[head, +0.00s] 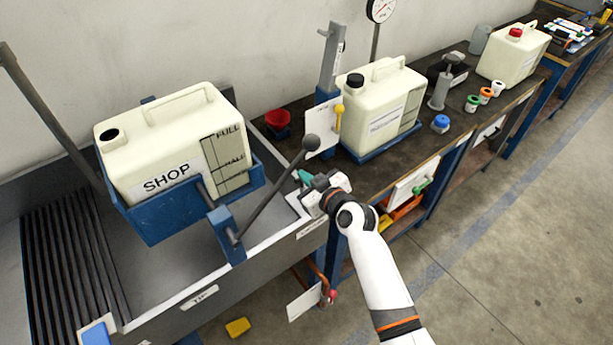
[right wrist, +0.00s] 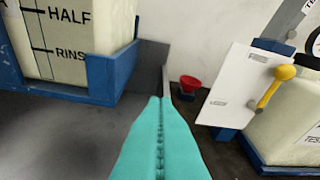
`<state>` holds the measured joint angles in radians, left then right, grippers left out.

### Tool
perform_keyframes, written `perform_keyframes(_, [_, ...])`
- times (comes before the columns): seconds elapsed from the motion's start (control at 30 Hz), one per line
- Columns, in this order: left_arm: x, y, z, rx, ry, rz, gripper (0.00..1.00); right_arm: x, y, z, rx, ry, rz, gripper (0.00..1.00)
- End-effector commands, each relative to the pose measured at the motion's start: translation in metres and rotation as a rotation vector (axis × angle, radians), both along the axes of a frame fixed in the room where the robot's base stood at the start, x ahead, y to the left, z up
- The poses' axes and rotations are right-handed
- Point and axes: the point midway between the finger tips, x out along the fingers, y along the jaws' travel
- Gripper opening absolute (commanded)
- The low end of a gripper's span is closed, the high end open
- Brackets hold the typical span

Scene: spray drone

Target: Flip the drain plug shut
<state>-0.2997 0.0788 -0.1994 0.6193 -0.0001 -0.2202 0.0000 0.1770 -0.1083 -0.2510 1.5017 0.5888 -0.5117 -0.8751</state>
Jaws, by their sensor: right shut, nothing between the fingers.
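My right gripper (head: 305,177) has teal fingers and is over the right rim of the grey sink (head: 285,205), beside the long lever with a dark ball (head: 311,143). In the right wrist view its fingers (right wrist: 160,105) are pressed together with nothing between them. I cannot tell for sure which part is the drain plug. A red knob (head: 332,295) on an orange hose hangs by a white card below the sink's right corner. A yellow-knobbed lever (head: 338,118) on a white plate stands behind the gripper; it also shows in the right wrist view (right wrist: 282,74). My left gripper is not in view.
A SHOP jug (head: 165,140) sits in a blue cradle (head: 165,220) over the sink. A capped jug (head: 380,110) and a red funnel (head: 278,122) are on the bench. A yellow block (head: 238,327) lies on the floor. The floor at right is clear.

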Motion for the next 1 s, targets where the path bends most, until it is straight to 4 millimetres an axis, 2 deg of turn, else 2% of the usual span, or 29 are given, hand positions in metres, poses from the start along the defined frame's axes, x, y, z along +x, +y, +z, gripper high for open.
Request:
perform_keyframes(0.37, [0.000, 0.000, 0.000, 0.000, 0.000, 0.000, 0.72, 0.000, -0.001, -0.003, -0.001, -0.001, 0.000, 0.00])
perform_keyframes(0.47, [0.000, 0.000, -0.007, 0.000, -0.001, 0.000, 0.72, 0.000, -0.001, -0.009, -0.002, 0.000, 0.000, 0.00])
perform_keyframes(0.73, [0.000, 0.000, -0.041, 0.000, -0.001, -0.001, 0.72, 0.000, -0.001, -0.049, -0.004, 0.000, 0.002, 0.00])
perform_keyframes(1.0, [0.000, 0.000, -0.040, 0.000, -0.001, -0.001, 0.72, -0.001, -0.001, -0.051, -0.003, 0.005, 0.001, 0.00])
